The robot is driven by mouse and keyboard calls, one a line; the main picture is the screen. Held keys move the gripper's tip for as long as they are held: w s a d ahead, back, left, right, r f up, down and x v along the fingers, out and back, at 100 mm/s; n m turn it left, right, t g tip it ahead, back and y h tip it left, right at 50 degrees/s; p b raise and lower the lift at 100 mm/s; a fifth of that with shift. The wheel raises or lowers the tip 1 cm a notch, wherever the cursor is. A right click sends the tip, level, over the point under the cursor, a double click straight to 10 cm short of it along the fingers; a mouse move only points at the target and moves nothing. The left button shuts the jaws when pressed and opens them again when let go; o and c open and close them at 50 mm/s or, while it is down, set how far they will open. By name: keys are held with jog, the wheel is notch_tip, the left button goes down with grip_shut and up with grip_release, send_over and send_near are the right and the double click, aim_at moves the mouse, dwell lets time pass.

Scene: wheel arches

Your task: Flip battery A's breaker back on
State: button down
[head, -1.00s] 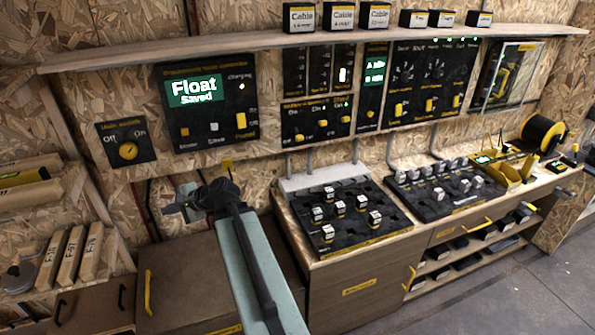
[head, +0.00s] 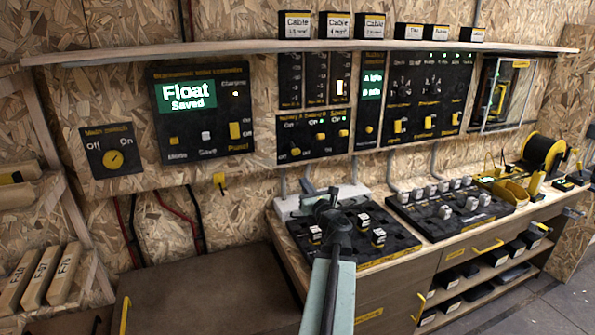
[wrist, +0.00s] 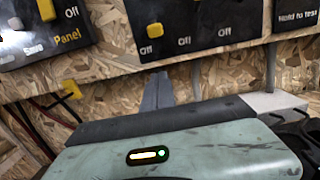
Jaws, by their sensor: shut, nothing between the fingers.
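The battery breaker panel (head: 313,137) is a black plate on the wall under the shelf. It carries three yellow switches in a row. The leftmost switch (head: 296,151), which I take to be battery A's, sits lower than the other two; small lettering there is hard to read. In the wrist view this yellow switch (wrist: 154,30) is just above an "Off" label. The other two switches are out of that view. My gripper (wrist: 158,88) is shut and empty, below the panel and apart from it. In the head view my gripper (head: 328,192) is in front of the bench.
A display panel (head: 201,110) reading "Float Saved" is to the left, with a yellow tab (head: 219,180) below. A black tray (head: 390,236) with labelled blocks lies on the bench. The shelf (head: 230,52) overhangs the panels. Bare wall lies under the breaker panel.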

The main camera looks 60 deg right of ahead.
aim_at(294, 148)
jog(key=p+x, duration=0.1)
jog(key=x, duration=0.9)
jog(key=shift+w+d, duration=0.15)
jog(key=shift+w, duration=0.15)
jog(key=s+r+p, duration=0.1)
jog(key=s+a+r+p, duration=0.1)
jog(key=r+p, duration=0.1)
jog(key=shift+a+r+p, duration=0.25)
jog(key=shift+p, duration=0.05)
